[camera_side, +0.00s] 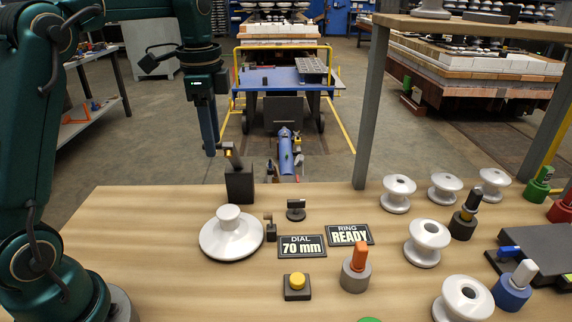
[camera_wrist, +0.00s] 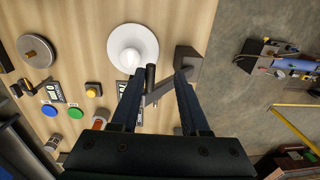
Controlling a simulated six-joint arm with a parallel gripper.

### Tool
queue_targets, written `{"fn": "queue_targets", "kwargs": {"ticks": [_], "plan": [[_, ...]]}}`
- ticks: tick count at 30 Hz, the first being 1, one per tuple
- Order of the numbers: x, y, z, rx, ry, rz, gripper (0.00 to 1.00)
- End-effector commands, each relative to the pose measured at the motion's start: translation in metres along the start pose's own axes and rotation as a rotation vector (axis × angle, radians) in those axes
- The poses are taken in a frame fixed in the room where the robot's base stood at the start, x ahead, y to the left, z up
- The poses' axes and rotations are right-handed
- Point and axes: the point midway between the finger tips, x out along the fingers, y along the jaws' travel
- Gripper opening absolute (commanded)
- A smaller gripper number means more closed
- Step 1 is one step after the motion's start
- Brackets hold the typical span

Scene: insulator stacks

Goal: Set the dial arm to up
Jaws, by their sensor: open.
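A white disc insulator (camera_side: 231,240) sits in front of the post. Signs read "DIAL 70 mm" (camera_side: 302,246) and "RING READY" (camera_side: 349,235). A yellow button (camera_side: 297,283) and an orange-topped knob (camera_side: 356,270) stand nearer. Several white spool insulators (camera_side: 427,243) fill the right side.

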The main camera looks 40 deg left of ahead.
Motion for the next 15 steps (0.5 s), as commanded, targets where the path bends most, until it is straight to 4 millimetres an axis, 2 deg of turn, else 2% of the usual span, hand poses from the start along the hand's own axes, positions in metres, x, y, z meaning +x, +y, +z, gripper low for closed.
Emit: {"fn": "queue_targets", "kwargs": {"ticks": [8, 15], "plan": [[0.017, 0.026, 0.000, 0.002, -0.001, 0.001, 0.45], [0.042, 0.047, 0.001, 0.001, -0.002, 0.003, 0.45]]}}
